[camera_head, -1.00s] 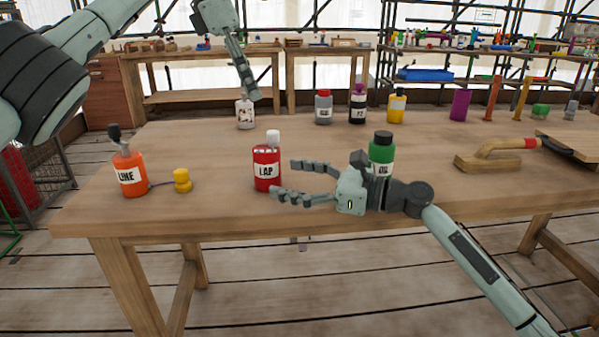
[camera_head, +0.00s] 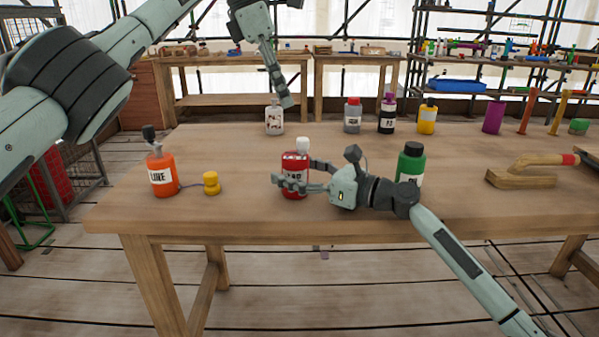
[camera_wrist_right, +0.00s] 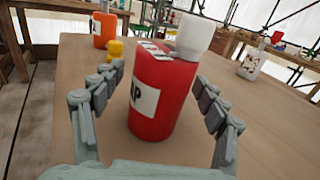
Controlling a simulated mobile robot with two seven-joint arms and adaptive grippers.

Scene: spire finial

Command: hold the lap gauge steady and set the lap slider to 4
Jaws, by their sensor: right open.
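The lap gauge (camera_head: 295,165) is a red bottle-shaped body with a white label and a white cap, upright near the table's front edge. In the right wrist view the lap gauge (camera_wrist_right: 160,100) stands between my right fingers, its label partly reading "AP". A pale marked strip (camera_wrist_right: 155,48) shows by its top edge; I cannot read a slider setting. My right gripper (camera_head: 298,174) is open, with fingers on both sides of the gauge and visible gaps in the wrist view. My left gripper (camera_head: 284,98) hangs by a white bottle farther back; its finger opening is unclear.
The white bottle (camera_head: 274,119) stands behind the gauge. An orange LINE bottle (camera_head: 162,174) and yellow knob (camera_head: 211,184) are to the left. A green bottle (camera_head: 411,164) stands close behind my right wrist. A wooden float (camera_head: 522,179) lies at right. The table centre is clear.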

